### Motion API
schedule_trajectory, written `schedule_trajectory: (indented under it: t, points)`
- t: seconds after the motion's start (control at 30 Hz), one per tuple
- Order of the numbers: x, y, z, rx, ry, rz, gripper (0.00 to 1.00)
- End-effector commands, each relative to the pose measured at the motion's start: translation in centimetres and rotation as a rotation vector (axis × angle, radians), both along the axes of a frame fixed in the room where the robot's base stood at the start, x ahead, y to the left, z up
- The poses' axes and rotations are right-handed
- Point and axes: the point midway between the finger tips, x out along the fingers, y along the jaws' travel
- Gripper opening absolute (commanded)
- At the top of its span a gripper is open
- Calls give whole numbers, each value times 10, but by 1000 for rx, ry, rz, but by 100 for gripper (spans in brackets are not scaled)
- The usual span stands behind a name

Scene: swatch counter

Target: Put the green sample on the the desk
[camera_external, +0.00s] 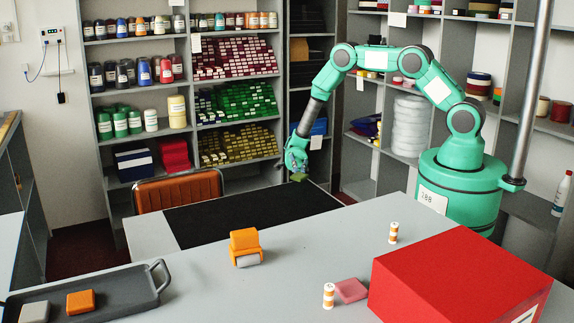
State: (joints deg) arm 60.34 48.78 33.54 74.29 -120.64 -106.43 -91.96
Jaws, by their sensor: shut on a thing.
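My gripper (298,168) is at the end of the teal arm, pointing down over the far right part of the desk. It is shut on the green sample (299,177), a small flat green piece just below the fingers. The desk (150,240) is grey with a black mat (250,215) on top and stands behind the front counter. The green sample is near the mat's far edge. I cannot tell whether it touches the surface. The fingertips are small and partly hidden.
The front counter (330,250) holds an orange roller (245,247), a dark tray (130,287) with grey and orange blocks, a pink piece (351,290), two striped spools and a red box (455,275). An orange-brown chair (178,190) stands behind the desk. The black mat looks bare.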

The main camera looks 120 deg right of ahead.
Motion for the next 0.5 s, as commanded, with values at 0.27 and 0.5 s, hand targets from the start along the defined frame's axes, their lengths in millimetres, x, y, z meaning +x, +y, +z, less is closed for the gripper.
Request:
schedule_trajectory:
  t: [0.27, 0.5]
  points:
    - [46, -34, -8, -1, -2, 1, 0]
    - [74, -55, -10, 0, 0, -1, 0]
